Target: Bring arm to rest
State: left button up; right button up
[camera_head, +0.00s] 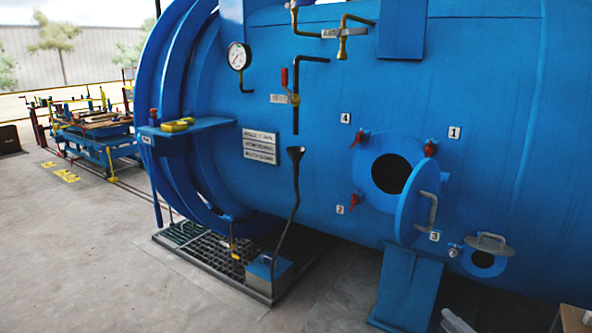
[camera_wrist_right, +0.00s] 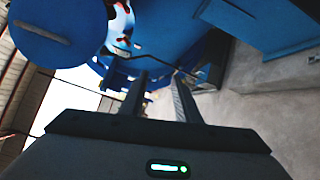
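The big blue autoclave (camera_head: 330,110) fills much of the head view. Its round port (camera_head: 390,173) is dark inside, and the blue hatch door (camera_head: 408,210) with a grey handle stands swung open beside it. Red clamps sit around the port near labels 1, 2 and 4. My right arm shows only as a pale piece at the bottom edge of the head view, below the hatch. In the right wrist view my right gripper (camera_wrist_right: 159,90) has its two dark fingers apart, with nothing held between them. My left gripper is out of view.
A pressure gauge (camera_head: 239,56), pipes and valves project from the autoclave. A smaller port with a lid (camera_head: 490,243) is at lower right. A blue support leg (camera_head: 408,290) stands below the hatch.

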jog(key=s+a+f+m+g+h, duration=0.1)
jog(key=s+a+f+m+h, duration=0.15)
jog(key=s+f+m, duration=0.45)
jog(key=s+a+f+m+g+h, duration=0.1)
jog(key=s+a+f+m+g, duration=0.2)
jog(key=f, duration=0.8)
jog(key=s+a+f+m+h, duration=0.2)
jog(key=s+a+f+m, duration=0.15)
jog(key=s+f, duration=0.4)
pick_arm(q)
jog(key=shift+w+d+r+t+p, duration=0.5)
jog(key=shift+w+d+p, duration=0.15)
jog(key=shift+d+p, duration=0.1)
pick_arm(e)
jog(key=s+a+f+m+g, duration=0.2)
jog(key=s+a+f+m, duration=0.1)
jog(key=s+f, duration=0.3)
jog(key=s+a+f+m+g, duration=0.3)
jog(key=s+a+f, duration=0.3)
jog(key=s, duration=0.5)
jog(key=s+a+f+m+g, duration=0.2)
jog(key=s+a+f, duration=0.3)
jog(key=s, duration=0.4)
jog(key=shift+a+f+m, duration=0.2)
jog(key=shift+f+m, duration=0.45)
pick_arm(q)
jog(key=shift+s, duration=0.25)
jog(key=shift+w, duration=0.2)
pick_arm(e)
jog(key=shift+w, duration=0.1)
